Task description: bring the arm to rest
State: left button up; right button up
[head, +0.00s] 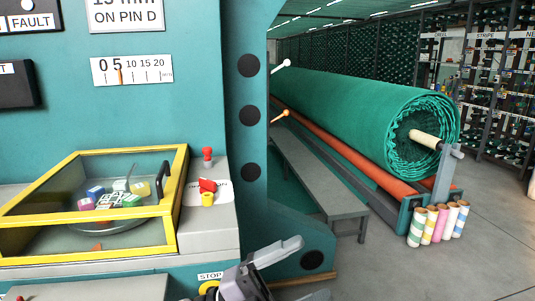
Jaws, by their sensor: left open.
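My left gripper (308,268) shows at the bottom centre of the head view, in front of the teal machine (275,215). Its jaws are open, with one pale grey finger pointing right and the other partly cut off by the bottom edge. Nothing shows between the fingers. The gripper is near a STOP label (210,276) and a yellow-ringed control that it partly hides. My right gripper is not in view.
A yellow-framed clear box (95,205) holding several coloured blocks stands at left. A red knob (207,154) and a red-and-yellow switch (207,190) are beside it. A grey bench (320,185), a large green netting roll (350,110) and several patterned tubes (440,223) are at right. Floor at lower right is clear.

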pick_arm(q)
jog(key=w+a+f+n+t+y, duration=0.2)
jog(key=a+f+n+t+y, duration=1.4)
jog(key=n, duration=0.7)
jog(key=s+a+f+n+g+y, duration=0.2)
jog(key=s+a+f+n+g, duration=0.1)
jog(key=s+f, duration=0.4)
jog(key=s+a+f+n+g+y+p, duration=0.1)
jog(key=s+a+f+n+g+y, duration=0.1)
jog(key=s+a+f+g, duration=0.3)
jog(key=s+f+y, duration=0.1)
jog(key=s+f, duration=0.2)
jog(key=f, duration=0.2)
jog(key=shift+s+a+f+n, duration=0.2)
jog(key=shift+a+n, duration=0.2)
